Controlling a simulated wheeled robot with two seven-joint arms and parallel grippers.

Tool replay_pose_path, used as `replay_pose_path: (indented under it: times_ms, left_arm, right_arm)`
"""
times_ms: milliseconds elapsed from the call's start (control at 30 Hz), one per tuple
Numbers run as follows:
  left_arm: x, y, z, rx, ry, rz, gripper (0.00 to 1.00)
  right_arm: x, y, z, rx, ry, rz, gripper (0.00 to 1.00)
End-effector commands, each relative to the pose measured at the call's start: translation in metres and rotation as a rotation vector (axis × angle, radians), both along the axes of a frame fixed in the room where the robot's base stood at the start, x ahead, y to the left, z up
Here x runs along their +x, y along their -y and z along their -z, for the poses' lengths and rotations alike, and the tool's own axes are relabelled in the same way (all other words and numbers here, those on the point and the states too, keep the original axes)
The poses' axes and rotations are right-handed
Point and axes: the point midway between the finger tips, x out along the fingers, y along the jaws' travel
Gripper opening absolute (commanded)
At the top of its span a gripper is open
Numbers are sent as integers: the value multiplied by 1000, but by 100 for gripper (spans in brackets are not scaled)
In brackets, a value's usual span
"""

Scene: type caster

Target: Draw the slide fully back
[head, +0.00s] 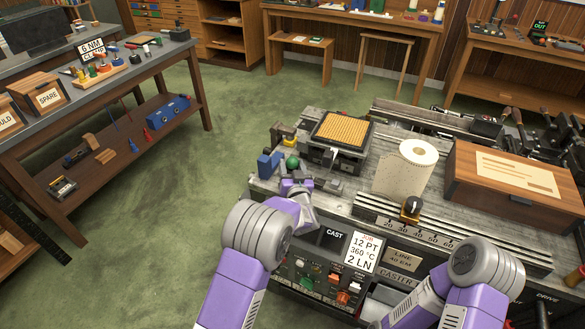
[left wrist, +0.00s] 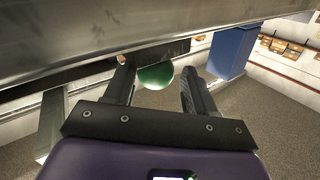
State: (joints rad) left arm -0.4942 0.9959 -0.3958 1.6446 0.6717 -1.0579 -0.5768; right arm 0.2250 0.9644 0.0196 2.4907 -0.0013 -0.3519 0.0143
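The type caster (head: 455,222) fills the middle and right of the head view. A green ball knob (head: 291,162) sits at its left end, near a square block with a yellow gridded top (head: 342,130). I cannot tell which part is the slide or how far it stands drawn. My left gripper (head: 296,183) is just in front of the green knob. In the left wrist view the gripper (left wrist: 158,88) is open, and the green knob (left wrist: 155,75) shows in the gap between the fingers, near their tips; contact cannot be told. My right gripper is out of view.
A blue block (head: 268,163) stands just left of the knob; it also shows in the left wrist view (left wrist: 232,52). A paper roll (head: 408,168) and a wooden box (head: 515,182) stand on the machine. A control panel (head: 320,280) faces front. The green floor left is clear.

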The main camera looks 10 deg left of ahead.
Motion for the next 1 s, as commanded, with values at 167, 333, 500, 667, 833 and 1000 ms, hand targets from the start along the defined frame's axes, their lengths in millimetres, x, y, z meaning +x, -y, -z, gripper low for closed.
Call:
replay_pose_path:
  times_ms: [167,333,500,667,833,1000]
  left_arm:
    - [-2,1,0,0,-1,0,54]
    - [-17,7,0,-1,-2,2,54]
    - [-42,15,-1,0,-1,3,54]
    - [-63,21,0,-1,-2,2,54]
    - [-71,23,0,0,-1,0,54]
    - [-72,23,0,-1,0,0,54]
  right_arm:
    - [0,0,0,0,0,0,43]
    - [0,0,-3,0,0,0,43]
    - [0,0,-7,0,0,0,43]
    - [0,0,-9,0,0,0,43]
    - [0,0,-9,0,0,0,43]
    - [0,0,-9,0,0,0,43]
